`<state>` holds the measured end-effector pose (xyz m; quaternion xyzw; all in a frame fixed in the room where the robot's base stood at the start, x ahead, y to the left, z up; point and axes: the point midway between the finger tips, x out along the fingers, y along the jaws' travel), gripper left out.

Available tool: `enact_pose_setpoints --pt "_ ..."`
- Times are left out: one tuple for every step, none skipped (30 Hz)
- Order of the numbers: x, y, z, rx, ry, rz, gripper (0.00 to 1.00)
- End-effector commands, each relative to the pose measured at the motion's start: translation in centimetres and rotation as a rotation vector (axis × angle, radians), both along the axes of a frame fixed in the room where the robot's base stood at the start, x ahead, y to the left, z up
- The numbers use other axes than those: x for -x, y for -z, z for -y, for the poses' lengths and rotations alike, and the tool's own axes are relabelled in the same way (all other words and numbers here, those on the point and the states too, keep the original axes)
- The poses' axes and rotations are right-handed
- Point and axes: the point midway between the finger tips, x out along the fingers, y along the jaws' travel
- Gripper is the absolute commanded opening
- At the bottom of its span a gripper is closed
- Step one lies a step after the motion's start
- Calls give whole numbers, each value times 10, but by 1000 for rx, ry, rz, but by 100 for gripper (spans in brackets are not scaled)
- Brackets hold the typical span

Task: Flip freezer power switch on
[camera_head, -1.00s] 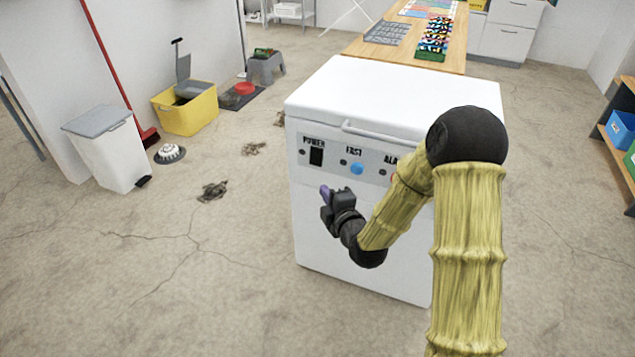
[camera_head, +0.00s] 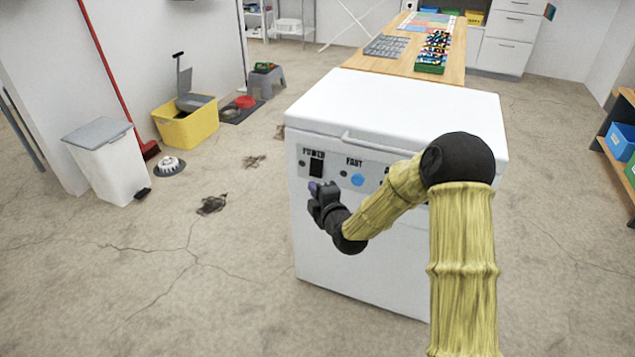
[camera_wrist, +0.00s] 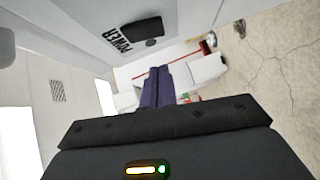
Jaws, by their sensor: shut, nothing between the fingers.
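The white chest freezer (camera_head: 370,270) stands in the middle of the head view with its lid closed. Its front panel has a black power switch (camera_head: 316,163) under the word POWER, at the panel's left end. The switch also shows in the wrist view (camera_wrist: 141,30), beside the POWER lettering. My gripper (camera_head: 312,188) is just below the switch in the head view, in front of the freezer face. Its purple fingers (camera_wrist: 157,87) are together and empty in the wrist view. They appear apart from the switch; I cannot tell the exact gap.
A blue button (camera_head: 357,180) marked FAST sits right of the switch; my arm hides the panel's right part. A wooden table (camera_head: 400,66) stands behind the freezer. A white bin (camera_head: 108,165) and yellow bucket (camera_head: 187,124) stand left. The floor left of the freezer is mostly open.

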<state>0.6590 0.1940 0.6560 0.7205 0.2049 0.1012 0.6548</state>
Motion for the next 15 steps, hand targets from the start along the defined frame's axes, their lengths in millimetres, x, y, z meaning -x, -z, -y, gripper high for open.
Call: enact_pose_setpoints --pt "-8 3 -3 -2 1 1 0" --pt "-12 4 -5 -2 1 0 0" --pt "-17 4 -8 -3 2 0 0" --pt "-21 5 -9 -3 3 0 0" --pt "-27 7 -6 -3 6 0 0" --pt "-33 8 -3 -3 6 0 0" --pt "-37 9 -1 -3 6 0 0" --pt "-41 9 0 -2 5 1 0" --pt "-46 10 2 -3 6 0 0" --pt "-49 10 2 -2 4 -1 0" --pt "-51 11 3 -3 2 0 0" --pt "-53 11 3 -2 1 0 0" --pt "-55 11 4 -2 1 0 0" --pt "-56 11 4 -2 1 -1 0" --pt "-57 10 5 -1 1 0 0"
